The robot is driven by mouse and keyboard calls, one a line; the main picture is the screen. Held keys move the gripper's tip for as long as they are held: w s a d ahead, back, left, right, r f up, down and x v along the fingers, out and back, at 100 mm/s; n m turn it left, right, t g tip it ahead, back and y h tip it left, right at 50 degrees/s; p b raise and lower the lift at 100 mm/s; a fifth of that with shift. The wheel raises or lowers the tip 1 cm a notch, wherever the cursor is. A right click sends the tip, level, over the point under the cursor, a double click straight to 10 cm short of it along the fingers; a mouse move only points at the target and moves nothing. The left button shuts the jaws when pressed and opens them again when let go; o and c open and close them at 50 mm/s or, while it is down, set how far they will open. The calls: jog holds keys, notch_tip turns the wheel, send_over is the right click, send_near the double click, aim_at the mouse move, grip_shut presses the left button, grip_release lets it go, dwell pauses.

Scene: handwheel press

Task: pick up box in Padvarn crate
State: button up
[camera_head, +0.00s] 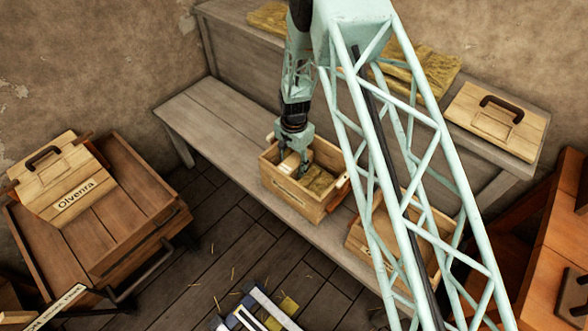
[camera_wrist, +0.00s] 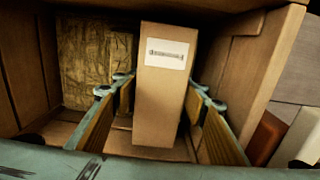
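An open wooden crate (camera_head: 290,197) stands on the long bench in the head view; writing on its front is too small to read. Its wooden wall (camera_wrist: 262,70) also shows in the wrist view. Inside is a tan cardboard box (camera_wrist: 160,105) with a white label, standing beside straw-coloured packing. It shows pale in the head view (camera_head: 289,163). My gripper (camera_wrist: 163,88) reaches down into the crate, with one finger on each side of the box. The fingers look open, with narrow gaps to the box. In the head view my gripper (camera_head: 294,155) partly hides the box.
A second crate (camera_head: 358,238) stands to the right on the bench (camera_head: 215,118), partly behind my arm. A lid marked Olvenra (camera_head: 60,180) rests on a wooden cart (camera_head: 125,225) at left. Another handled lid (camera_head: 497,120) lies on the back shelf. Straw litters the floor.

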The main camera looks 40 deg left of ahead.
jog(key=shift+c, duration=0.7)
jog(key=c, duration=0.4)
jog(key=shift+r, duration=0.1)
notch_tip(320, 180, up, 18)
jog(key=p, duration=0.3)
dwell(0.5)
